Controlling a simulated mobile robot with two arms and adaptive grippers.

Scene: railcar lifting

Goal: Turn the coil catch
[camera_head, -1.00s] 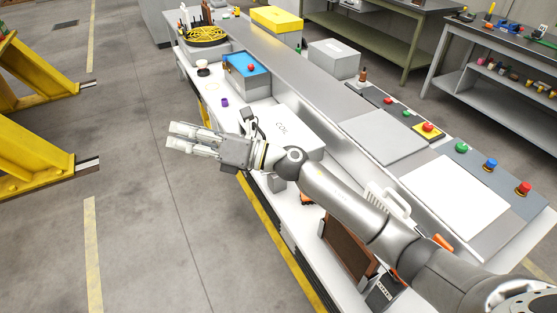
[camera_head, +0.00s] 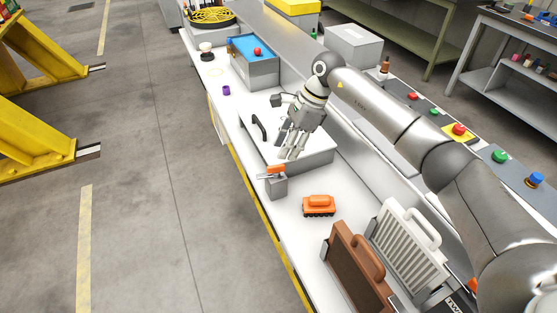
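The coil catch looks to be a small grey block (camera_head: 276,189) with an orange lever (camera_head: 272,171) lying across its top. It stands on the white bench at the near corner of the pale box (camera_head: 312,160), which bears the COIL label in the earlier view. A black handle (camera_head: 259,129) rises from the box's left side. My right gripper (camera_head: 291,156) is above the box with its fingers pointing down, apart and empty. It is behind and to the right of the orange lever, not touching it. The gripper hides part of the box top. My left gripper is not in view.
An orange-topped block (camera_head: 319,205) sits on the bench nearby. A brown board with a handle (camera_head: 357,268) and a white ribbed panel (camera_head: 408,245) stand at the near end. A blue-topped box (camera_head: 254,70) is farther back.

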